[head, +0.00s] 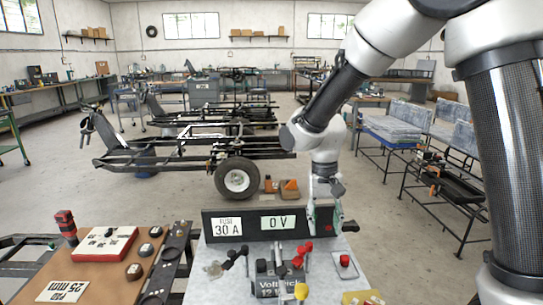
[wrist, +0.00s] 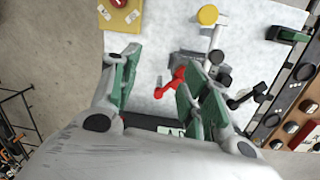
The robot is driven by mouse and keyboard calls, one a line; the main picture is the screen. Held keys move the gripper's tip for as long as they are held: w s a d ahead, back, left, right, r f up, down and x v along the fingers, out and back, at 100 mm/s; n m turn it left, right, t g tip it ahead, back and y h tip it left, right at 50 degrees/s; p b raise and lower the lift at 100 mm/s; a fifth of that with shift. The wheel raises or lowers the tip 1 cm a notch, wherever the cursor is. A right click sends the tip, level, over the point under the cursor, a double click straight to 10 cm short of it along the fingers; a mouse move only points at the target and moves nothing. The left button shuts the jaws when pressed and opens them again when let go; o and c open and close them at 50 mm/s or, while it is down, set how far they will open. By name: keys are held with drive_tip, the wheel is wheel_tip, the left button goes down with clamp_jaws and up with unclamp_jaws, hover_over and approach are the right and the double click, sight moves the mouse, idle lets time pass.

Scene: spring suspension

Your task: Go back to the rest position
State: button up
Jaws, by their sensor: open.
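My gripper (head: 322,214) is above the back right of the light work table, beside the right end of a black panel. In the wrist view my gripper (wrist: 158,92) shows two green-padded fingers spread apart with nothing held between them. A red handle-like part (wrist: 172,82) appears between the fingers, close to the right one; whether they touch is unclear. In the head view red parts (head: 302,252) stand behind a grey battery-like box (head: 277,284). The black panel (head: 250,224) reads "FUSE 30 A" and "0 V".
A yellow-topped part (head: 301,291) stands near the box, with a red-and-grey switch (head: 344,264) to its right. At left, a brown board (head: 110,268) carries a red-and-white box (head: 100,246) and round knobs. A wheeled black frame (head: 190,155) stands behind.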

drive_tip(key=s+d+r+t, duration=0.2)
drive_tip(key=s+d+r, duration=0.6)
drive_tip(key=d, duration=0.3)
drive_tip(key=s+d+r+t, duration=0.3)
drive_tip(key=s+d+r, duration=0.5)
drive_tip(key=s+d, duration=0.2)
drive_tip(key=shift+d+r+n+t+y, duration=0.3)
drive_tip(key=shift+d+n+y, duration=0.1)
drive_tip(key=shift+d, duration=0.05)
